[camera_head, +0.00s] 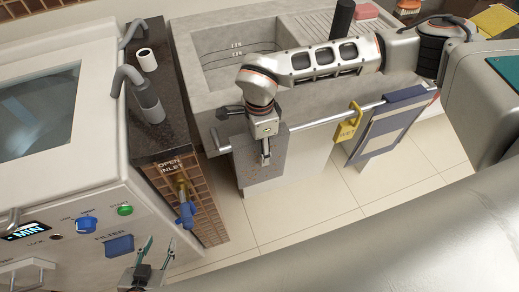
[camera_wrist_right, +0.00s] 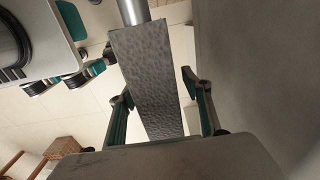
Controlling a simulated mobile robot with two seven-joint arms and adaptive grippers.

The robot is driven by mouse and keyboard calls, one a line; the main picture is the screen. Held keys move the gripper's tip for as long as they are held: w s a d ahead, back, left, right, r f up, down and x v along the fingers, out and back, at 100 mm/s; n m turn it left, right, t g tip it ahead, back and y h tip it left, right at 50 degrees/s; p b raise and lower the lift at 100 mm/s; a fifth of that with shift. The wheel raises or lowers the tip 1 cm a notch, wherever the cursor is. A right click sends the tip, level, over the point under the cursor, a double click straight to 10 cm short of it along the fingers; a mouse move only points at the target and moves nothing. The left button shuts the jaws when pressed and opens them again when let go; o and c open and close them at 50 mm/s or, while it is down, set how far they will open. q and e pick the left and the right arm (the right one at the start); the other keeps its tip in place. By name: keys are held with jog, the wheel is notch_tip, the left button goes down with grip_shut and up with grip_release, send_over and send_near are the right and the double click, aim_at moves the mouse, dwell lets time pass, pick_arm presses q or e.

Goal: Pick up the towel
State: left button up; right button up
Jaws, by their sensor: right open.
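A grey speckled towel (camera_head: 247,165) hangs over the metal rail in front of the stone sink. In the right wrist view the towel (camera_wrist_right: 150,80) hangs from the rail (camera_wrist_right: 133,12) as a narrow strip. My right gripper (camera_wrist_right: 160,108) is open, with one finger on each side of the strip and gaps visible. In the head view my right gripper (camera_head: 265,150) points down at the towel, and its fingertips are partly hidden. My left gripper (camera_head: 156,250) is open and empty at the lower left, near the white machine's front.
A yellow tag (camera_head: 347,125) and a blue-edged pale cloth or panel (camera_head: 385,128) hang on the rail to the right. The stone sink (camera_head: 190,60) stands behind. Tiled floor is clear.

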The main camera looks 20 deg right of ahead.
notch_tip(320, 180, down, 2)
jog(key=c, duration=1.2)
jog(key=shift+c, duration=0.2)
jog(key=shift+r, duration=0.2)
jog(key=shift+r, duration=0.65)
notch_tip(320, 180, up, 26)
jog(key=p, duration=0.1)
jog(key=shift+r+p, duration=0.25)
jog(key=shift+p, duration=0.15)
